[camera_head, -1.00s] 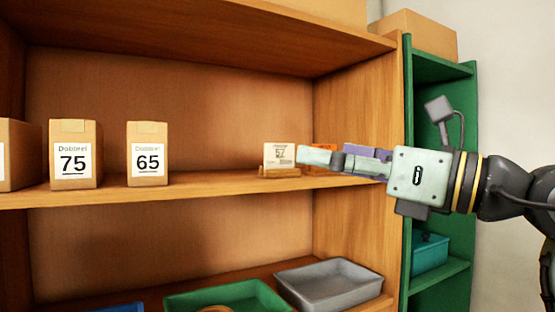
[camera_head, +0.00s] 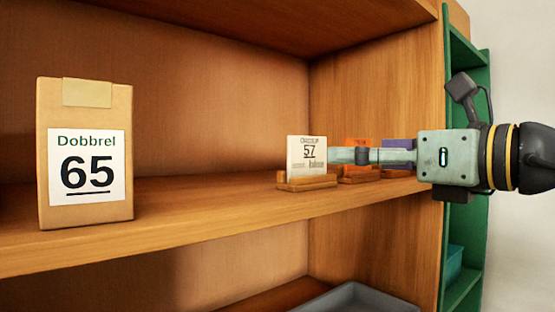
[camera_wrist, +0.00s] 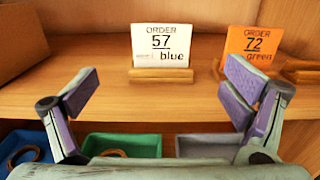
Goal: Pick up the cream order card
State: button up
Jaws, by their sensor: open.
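The cream order card (camera_head: 306,158) stands upright in a small wooden holder (camera_head: 307,183) on the shelf. It also shows in the wrist view (camera_wrist: 161,46), reading "ORDER 57 blue", with its own holder (camera_wrist: 161,76) below. My gripper (camera_head: 335,156) reaches in from the right in the head view, its tip at or near the card's right edge; the exact gap cannot be told there. In the wrist view my gripper (camera_wrist: 161,92) is open and empty, its two purple-padded fingers spread wide, with the card ahead between and beyond them.
An orange card (camera_wrist: 250,52) reading "72 green" stands right of the cream card, in its own holder. A purple card (camera_head: 398,145) stands farther right. A box marked 65 (camera_head: 85,155) is on the left. Green (camera_wrist: 120,144) and grey (camera_wrist: 210,145) trays lie below.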

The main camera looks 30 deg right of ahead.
aim_at(310, 155)
jog(key=w, duration=0.2)
jog(key=w+p, duration=0.1)
jog(key=w, duration=0.2)
jog(key=shift+w+a+r, duration=0.15)
jog(key=shift+w+a, duration=0.1)
jog(key=shift+w, duration=0.15)
jog(key=w+p, duration=0.3)
jog(key=w, duration=0.2)
jog(key=shift+w+a, duration=0.1)
jog(key=shift+w, duration=0.15)
jog(key=shift+f, duration=0.2)
jog(key=shift+c, duration=0.6)
jog(key=c, duration=0.8)
